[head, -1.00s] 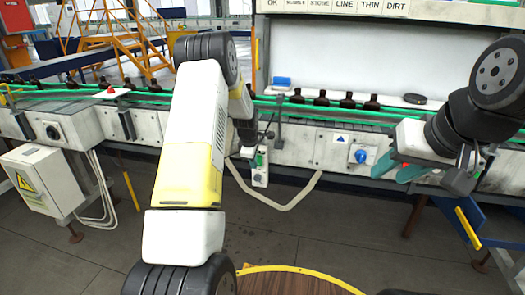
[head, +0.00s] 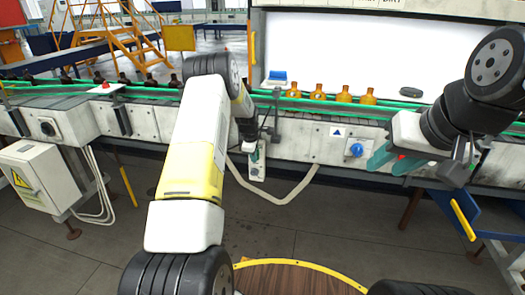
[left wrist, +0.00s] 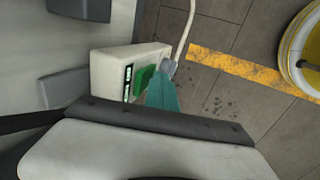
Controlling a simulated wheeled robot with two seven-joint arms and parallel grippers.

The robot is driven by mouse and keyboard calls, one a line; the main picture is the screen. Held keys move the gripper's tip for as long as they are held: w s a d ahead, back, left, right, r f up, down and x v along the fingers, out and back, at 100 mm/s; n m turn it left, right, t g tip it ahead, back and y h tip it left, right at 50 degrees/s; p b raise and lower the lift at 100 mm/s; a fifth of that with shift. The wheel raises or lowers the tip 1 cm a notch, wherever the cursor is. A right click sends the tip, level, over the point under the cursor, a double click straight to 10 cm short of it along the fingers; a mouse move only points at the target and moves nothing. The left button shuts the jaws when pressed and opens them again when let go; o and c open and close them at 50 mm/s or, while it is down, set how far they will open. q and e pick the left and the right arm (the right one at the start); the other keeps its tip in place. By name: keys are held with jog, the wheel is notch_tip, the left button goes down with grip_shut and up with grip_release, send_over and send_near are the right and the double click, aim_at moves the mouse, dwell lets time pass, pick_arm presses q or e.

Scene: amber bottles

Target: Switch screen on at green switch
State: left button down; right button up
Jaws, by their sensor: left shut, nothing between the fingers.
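The screen (head: 350,50) behind the conveyor is bright white, and the amber bottles (head: 344,94) in front of it glow orange. The small pale switch box (head: 257,173) hangs below the conveyor. My left gripper (head: 255,153) is shut at the upper part of this box and hides the switch in the head view. In the left wrist view the green switch (left wrist: 144,80) shows on the box (left wrist: 108,72), with the teal fingertips (left wrist: 162,92) right beside it; I cannot tell whether they touch. My right gripper (head: 393,162) is open and empty before the conveyor.
A blue knob (head: 356,150) sits on the conveyor's front panel. A pale hose (head: 290,198) loops below the switch box. A grey electrical cabinet (head: 42,177) stands at the left. A round wooden table top (head: 290,281) with a yellow rim is in front.

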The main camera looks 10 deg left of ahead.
pick_arm(q)
jog(key=shift+w, duration=0.1)
jog(key=shift+r, duration=0.8)
